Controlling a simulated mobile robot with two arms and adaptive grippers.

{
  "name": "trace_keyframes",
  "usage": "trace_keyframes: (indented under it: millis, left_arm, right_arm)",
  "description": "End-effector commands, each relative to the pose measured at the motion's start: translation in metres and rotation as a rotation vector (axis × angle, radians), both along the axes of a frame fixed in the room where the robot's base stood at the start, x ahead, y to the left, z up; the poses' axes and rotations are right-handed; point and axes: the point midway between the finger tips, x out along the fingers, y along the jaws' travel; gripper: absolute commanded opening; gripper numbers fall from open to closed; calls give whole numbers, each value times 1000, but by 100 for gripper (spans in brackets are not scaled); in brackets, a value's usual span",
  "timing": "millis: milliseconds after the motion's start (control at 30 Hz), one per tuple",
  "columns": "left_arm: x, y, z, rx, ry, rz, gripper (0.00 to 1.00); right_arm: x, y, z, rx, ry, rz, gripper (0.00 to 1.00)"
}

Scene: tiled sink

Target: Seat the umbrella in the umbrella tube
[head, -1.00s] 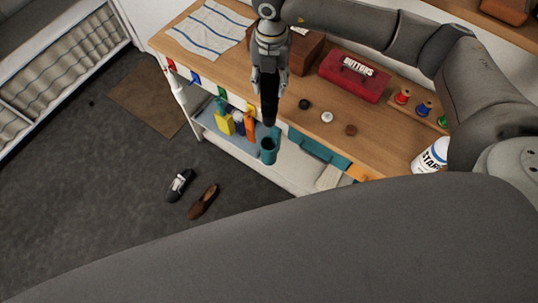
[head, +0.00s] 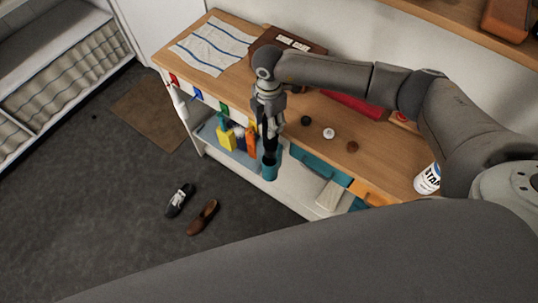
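The dark umbrella (head: 269,143) hangs nearly upright below my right gripper (head: 269,118). My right gripper is shut on its upper part. The teal umbrella tube (head: 270,168) stands upright at the front edge of the shelf unit. The umbrella's lower end overlaps the tube's mouth and appears to enter it; how deep it reaches is hidden. My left gripper is not in view.
The wooden counter (head: 378,163) holds a striped cloth (head: 212,45), a brown box (head: 283,45), a red box (head: 355,104) and several buttons. Bottles (head: 227,137) stand on the lower shelf beside the tube. Two shoes (head: 203,217) lie on the open floor.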

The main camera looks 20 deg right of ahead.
Motion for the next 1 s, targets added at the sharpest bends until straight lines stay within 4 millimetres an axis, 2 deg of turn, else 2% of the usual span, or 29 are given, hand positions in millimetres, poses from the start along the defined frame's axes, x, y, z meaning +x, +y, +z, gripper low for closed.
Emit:
trace_keyframes:
  millis: [33,500,633,867,1000]
  left_arm:
    - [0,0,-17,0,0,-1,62]
    - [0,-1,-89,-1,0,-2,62]
    - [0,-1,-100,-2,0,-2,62]
    - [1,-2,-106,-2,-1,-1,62]
    - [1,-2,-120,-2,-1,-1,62]
  right_arm:
    - [1,1,-19,2,-2,0,0]
    - [1,1,-113,2,-2,1,0]
    - [1,1,-128,2,-2,2,0]
    - [1,1,-136,2,-2,1,0]
    - [1,1,-152,2,-2,1,0]
